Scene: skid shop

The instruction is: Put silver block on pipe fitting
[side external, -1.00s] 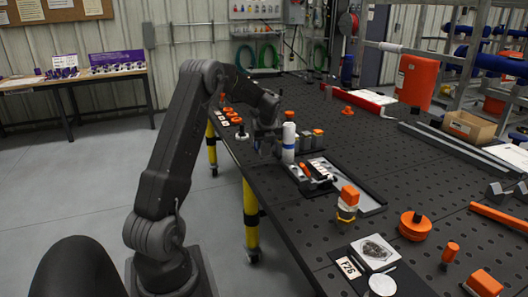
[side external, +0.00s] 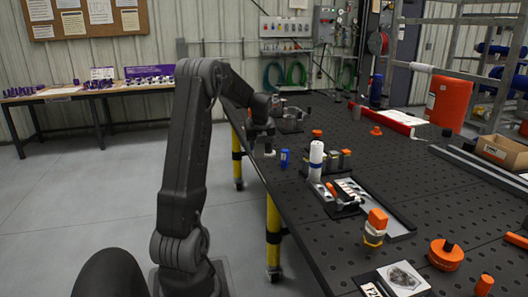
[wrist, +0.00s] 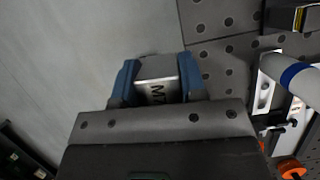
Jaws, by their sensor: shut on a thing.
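In the wrist view, my gripper (wrist: 160,84) has its blue fingers closed on the sides of a silver block (wrist: 157,80) with dark "M7" lettering. Bare floor shows behind the block, with the table's edge to its right. In the side view, my gripper (side external: 262,138) hangs by the table's left edge, and the block is not clear there. I cannot tell which piece is the pipe fitting; an orange-topped metal piece (side external: 374,228) stands right of the tray, apart from my gripper.
A white bottle with a blue band (side external: 316,160) stands by the tray (side external: 402,228) of tools. An orange round part (side external: 446,255) lies at the front right. The perforated tabletop (side external: 440,180) is clear in the middle.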

